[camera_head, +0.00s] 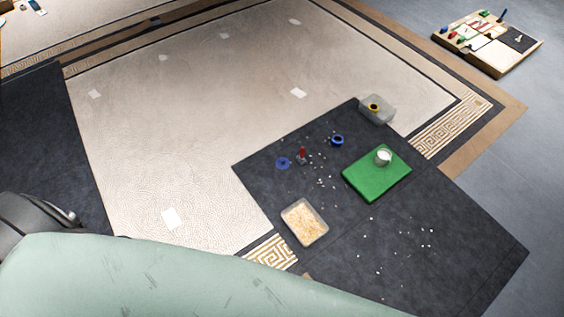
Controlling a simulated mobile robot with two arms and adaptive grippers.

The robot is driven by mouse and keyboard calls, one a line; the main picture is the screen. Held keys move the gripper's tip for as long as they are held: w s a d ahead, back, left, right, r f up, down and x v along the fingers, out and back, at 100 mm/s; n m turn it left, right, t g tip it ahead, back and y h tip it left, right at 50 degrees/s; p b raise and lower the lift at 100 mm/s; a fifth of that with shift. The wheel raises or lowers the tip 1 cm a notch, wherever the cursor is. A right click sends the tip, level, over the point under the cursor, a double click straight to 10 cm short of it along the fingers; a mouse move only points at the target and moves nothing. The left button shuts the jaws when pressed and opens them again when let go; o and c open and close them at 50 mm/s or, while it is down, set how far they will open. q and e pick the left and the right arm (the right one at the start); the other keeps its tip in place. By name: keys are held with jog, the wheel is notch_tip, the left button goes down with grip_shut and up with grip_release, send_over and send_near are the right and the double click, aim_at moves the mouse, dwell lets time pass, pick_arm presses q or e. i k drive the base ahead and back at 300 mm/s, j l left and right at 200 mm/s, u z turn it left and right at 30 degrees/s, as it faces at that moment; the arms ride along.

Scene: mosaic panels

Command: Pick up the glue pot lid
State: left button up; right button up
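I cannot tell for sure which thing is the glue pot lid. A flat blue disc-like piece (283,163) lies on the dark mat (380,215), left of a small red-handled tool (302,155). A blue ring-shaped thing (337,140) lies farther back to the right. A small whitish pot (383,157), pale on top, stands on a green board (365,182); it may be the glue pot. Neither my left nor my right gripper shows. A large pale green part, likely mine, covers the bottom left.
A tray of pale chips (287,222) stands at the mat's near left. A grey bin (388,107) with a yellow ring (374,107) is at the back corner. Small white pieces are scattered on the mat. A wooden tray (478,62) lies far right. The mat's right part is mostly clear.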

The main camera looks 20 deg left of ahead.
aim_at(281, 163)
jog(key=i+j+z, duration=0.15)
jog(key=j+z, duration=0.3)
jog(key=j, duration=0.85)
jog(key=k+j+z, duration=0.1)
jog(key=j+z, duration=0.3)
jog(key=j, duration=0.9)
